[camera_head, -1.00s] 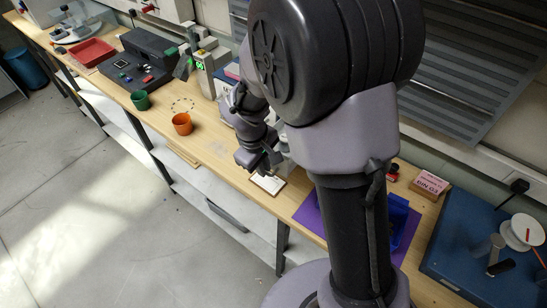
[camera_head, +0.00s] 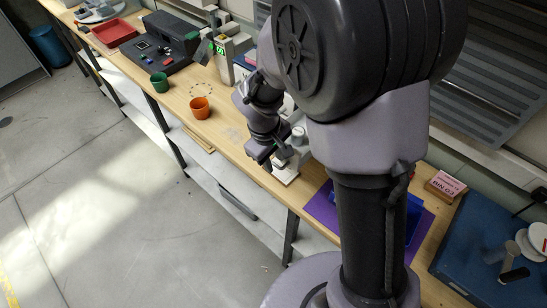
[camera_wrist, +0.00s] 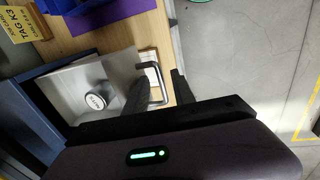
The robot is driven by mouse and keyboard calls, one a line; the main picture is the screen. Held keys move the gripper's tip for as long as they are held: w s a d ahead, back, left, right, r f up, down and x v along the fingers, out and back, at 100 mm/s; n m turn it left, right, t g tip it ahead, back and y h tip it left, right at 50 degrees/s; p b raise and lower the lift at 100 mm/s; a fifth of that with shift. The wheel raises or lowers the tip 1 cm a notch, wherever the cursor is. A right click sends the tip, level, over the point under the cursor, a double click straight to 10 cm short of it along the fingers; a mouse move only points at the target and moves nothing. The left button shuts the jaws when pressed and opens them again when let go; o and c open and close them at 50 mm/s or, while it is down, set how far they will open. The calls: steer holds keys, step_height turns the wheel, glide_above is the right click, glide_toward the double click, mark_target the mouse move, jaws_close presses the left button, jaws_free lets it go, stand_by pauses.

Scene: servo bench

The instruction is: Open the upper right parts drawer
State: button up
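In the wrist view, a light grey parts drawer (camera_wrist: 118,72) stands out from a blue cabinet (camera_wrist: 45,88). A round, pale, labelled piece (camera_wrist: 94,98) lies in it. The drawer's dark bar handle (camera_wrist: 161,82) is in front. My gripper (camera_wrist: 160,90) has its fingers apart, one on each side of the handle bar, with a gap showing. I cannot tell whether either finger touches it. In the head view, my gripper (camera_head: 274,161) is at the bench's front edge beside the pale drawer (camera_head: 302,149). My arm hides most of the cabinet.
A pale card (camera_head: 286,175) lies on the bench under the gripper. An orange cup (camera_head: 200,108) and a green cup (camera_head: 159,82) stand to the left. A purple mat (camera_head: 322,209) lies to the right. The floor (camera_head: 130,190) in front is clear.

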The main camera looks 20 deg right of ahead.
step_height(320, 180, up, 17)
steer(key=s+a+p, duration=0.1)
steer(key=a+p, duration=0.1)
steer(key=p, duration=0.3)
steer(key=shift+s+a, duration=0.3)
steer(key=s+f+m+t+y+b, duration=0.1)
steer(key=s+f+m+t+b, duration=0.1)
steer(key=s+f+m+b, duration=0.2)
steer(key=s+f+m+t+y+b, duration=0.2)
steer(key=s+f+m+b, duration=0.2)
steer(key=s+m+b, duration=0.3)
steer(key=s+b, duration=0.4)
steer(key=b, duration=0.1)
steer(key=shift+s+d+f+t+y, duration=0.15)
steer(key=shift+s+d+t+y, duration=0.15)
steer(key=shift+d+t, duration=0.1)
